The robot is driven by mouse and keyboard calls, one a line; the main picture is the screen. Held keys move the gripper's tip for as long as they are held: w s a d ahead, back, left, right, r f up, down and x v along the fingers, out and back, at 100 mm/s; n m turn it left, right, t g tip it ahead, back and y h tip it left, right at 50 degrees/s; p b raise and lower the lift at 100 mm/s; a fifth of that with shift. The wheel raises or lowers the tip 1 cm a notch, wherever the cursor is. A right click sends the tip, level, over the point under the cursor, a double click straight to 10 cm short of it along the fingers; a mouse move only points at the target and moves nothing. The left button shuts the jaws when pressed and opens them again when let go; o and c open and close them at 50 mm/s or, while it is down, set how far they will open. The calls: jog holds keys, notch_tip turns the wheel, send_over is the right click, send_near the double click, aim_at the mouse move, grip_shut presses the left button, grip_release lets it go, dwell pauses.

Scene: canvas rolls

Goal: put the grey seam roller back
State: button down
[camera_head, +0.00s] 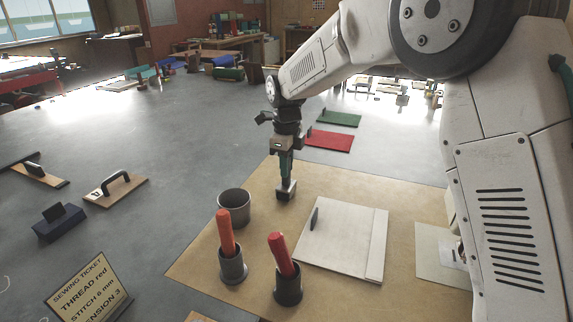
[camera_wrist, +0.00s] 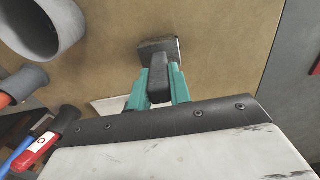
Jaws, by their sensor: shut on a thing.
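My gripper (camera_head: 286,162) points down over the tan table and is shut on a dark grey tool, which I take for the grey seam roller (camera_head: 286,190). In the wrist view the teal fingers (camera_wrist: 159,88) hold its dark handle, and its blocky head (camera_wrist: 157,45) lies just beyond them. I cannot tell whether the head touches the table. An open, seemingly empty grey cup (camera_head: 234,208) stands to the left of my gripper; it also shows in the wrist view (camera_wrist: 42,30).

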jog(key=shift+f, duration=0.3)
jog(key=shift+s+f, duration=0.1)
jog(key=shift+f, duration=0.2)
jog(key=c, duration=1.3)
grip_release()
jog(key=shift+f, duration=0.1)
